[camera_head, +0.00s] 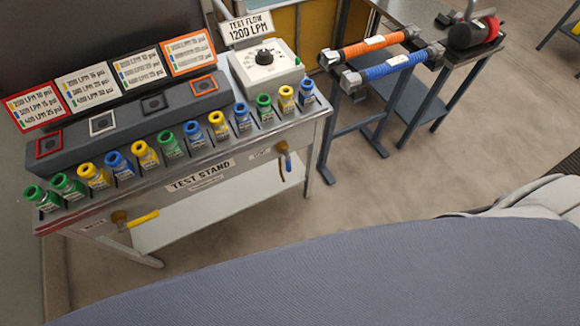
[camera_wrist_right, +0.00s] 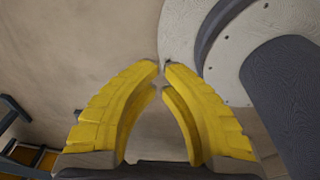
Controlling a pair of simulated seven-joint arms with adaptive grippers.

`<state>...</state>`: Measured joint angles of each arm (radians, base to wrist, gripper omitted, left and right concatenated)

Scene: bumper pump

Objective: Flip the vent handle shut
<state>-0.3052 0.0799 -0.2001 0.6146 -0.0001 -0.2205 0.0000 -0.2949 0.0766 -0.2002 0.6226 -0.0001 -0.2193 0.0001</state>
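The test stand (camera_head: 120,200) is on the left in the head view. A brass valve (camera_head: 281,147) sits on its front at the right end, beside a small label (camera_head: 262,154) too blurred to read. A thin handle (camera_head: 288,163) hangs down from this valve, apparently the vent handle. A second valve with a yellow handle (camera_head: 143,219) pointing right is at the left end, by a water label. My right gripper (camera_wrist_right: 162,64) shows yellow fingers with tips almost meeting and nothing between them. It is away from the stand, over bare floor. My left gripper is not in view.
Several colored nozzles (camera_head: 145,154) line the stand top, with a white dial box (camera_head: 266,66) at the right. A hose rack (camera_head: 352,120) holds an orange and a blue hose. Floor (camera_head: 250,215) in front of the stand is clear. A round grey base (camera_wrist_right: 195,40) is close to the right gripper.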

